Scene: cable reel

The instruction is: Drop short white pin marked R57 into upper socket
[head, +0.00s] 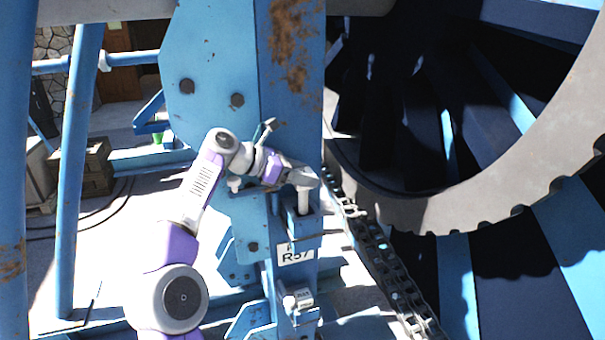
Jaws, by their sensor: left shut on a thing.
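My left gripper (304,180) is shut on the top of a short white pin (303,201). The pin is upright, and its lower end meets the mouth of the upper socket (305,226), a blue box-shaped bracket on the blue post. I cannot tell how deep the pin sits, and no mark on it is readable. A white plate reading R57 (296,254) is fixed just below the upper socket. Lower on the post, a small white tagged piece (300,298) sits at another blue bracket; its text is too small to read. My right gripper is not in view.
The big blue reel (470,210) with its grey toothed rim fills the right side. A dark chain (372,245) runs close beside the post. The rusty blue upright (290,60) rises behind my gripper.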

